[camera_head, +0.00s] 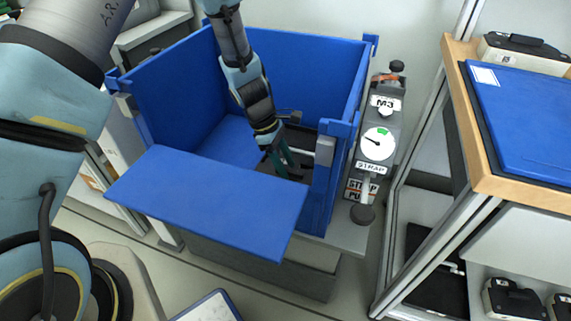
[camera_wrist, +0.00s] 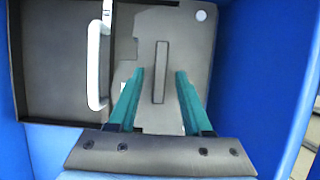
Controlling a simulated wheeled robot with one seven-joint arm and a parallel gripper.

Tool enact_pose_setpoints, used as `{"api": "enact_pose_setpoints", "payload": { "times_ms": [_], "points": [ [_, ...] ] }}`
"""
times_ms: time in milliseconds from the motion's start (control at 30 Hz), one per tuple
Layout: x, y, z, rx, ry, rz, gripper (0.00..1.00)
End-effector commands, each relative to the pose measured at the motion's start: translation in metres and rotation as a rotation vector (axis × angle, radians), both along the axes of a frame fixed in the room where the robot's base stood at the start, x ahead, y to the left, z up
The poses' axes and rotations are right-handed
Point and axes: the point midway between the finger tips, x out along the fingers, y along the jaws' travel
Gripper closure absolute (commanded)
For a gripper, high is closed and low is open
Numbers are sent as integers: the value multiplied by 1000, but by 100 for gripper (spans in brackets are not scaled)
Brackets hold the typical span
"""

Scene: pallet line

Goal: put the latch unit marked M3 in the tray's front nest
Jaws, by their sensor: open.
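My gripper (camera_head: 279,162) reaches down into the blue crate (camera_head: 159,84), near its right wall. In the wrist view my gripper (camera_wrist: 161,72) is open, its two teal fingers apart on either side of a narrow raised bar (camera_wrist: 161,85). The bar stands on a grey plate (camera_wrist: 190,40) and does not visibly touch the fingers. A dark tray-like recess (camera_wrist: 50,85) with a white handle (camera_wrist: 95,65) lies left of the plate. I see no M3 mark on these parts. I cannot tell which is the latch unit or the tray's front nest.
The crate's blue front flap (camera_head: 205,200) is folded down towards me. A gauge post (camera_head: 378,144) labelled M3 and STRAP stands right of the crate. A wooden-edged bench (camera_head: 459,120) with a blue board (camera_head: 525,115) is further right. Black cases (camera_head: 512,300) sit on its lower shelf.

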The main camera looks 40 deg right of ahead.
Motion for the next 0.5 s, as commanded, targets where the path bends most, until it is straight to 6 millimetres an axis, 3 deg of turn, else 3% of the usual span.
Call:
{"api": "enact_pose_setpoints", "payload": {
  "times_ms": [167, 500],
  "points": [
    [4, 2, 13, -2, -1, 0, 50],
    [27, 16, 78, -3, -3, 1, 50]
  ]
}}
